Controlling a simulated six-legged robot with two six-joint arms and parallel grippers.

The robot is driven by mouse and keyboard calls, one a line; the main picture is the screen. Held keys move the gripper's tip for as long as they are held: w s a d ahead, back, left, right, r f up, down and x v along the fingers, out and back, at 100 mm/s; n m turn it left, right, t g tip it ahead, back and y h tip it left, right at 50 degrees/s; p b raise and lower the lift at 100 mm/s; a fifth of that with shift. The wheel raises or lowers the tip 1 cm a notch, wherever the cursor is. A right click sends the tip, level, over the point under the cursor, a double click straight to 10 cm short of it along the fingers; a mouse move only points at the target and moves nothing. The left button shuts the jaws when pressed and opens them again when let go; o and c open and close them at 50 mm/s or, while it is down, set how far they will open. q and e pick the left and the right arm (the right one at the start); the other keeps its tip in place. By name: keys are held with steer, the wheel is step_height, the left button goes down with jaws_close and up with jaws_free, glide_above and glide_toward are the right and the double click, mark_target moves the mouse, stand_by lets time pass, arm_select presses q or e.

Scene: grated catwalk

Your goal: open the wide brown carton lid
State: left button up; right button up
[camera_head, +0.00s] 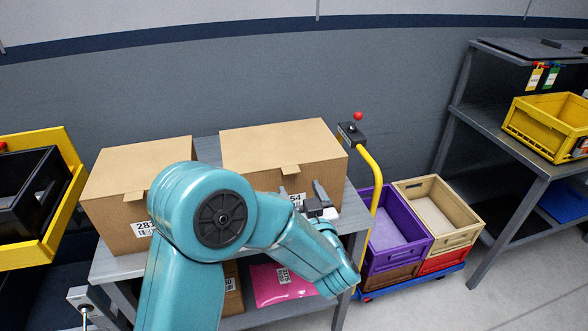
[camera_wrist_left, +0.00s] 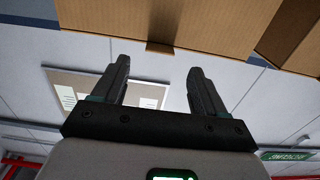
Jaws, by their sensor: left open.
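The wide brown carton (camera_head: 275,140) stands on the right of a grey bench, its lid shut. A small tab (camera_head: 291,170) sticks out at the front edge of its lid. My left gripper (camera_head: 302,188) is open and empty in front of the carton, below the tab; my arm hides part of the carton's front and its label. In the left wrist view, the carton (camera_wrist_left: 215,28) fills the top and its tab (camera_wrist_left: 159,47) lies between and just beyond the open fingers (camera_wrist_left: 159,68). I see no contact. My right gripper is not in view.
A second, shut carton (camera_head: 110,165) stands left of it on the bench (camera_head: 207,150). A yellow post (camera_head: 368,165) with a red knob rises at the bench's right. Purple (camera_head: 378,262) and tan crates (camera_head: 450,238) are stacked beyond it. A pink packet (camera_head: 268,288) lies below.

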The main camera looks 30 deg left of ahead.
mark_target(293, 173)
arm_select(q)
steer(key=p+x, duration=0.1)
steer(key=x, duration=0.5)
steer(key=shift+w+r, duration=0.1)
steer(key=shift+r, duration=0.05)
steer(key=shift+w+a, duration=0.15)
steer(key=shift+a, duration=0.25)
steer(key=shift+w, duration=0.2)
steer(key=c, duration=0.6)
jaws_close()
steer(key=shift+r, duration=0.1)
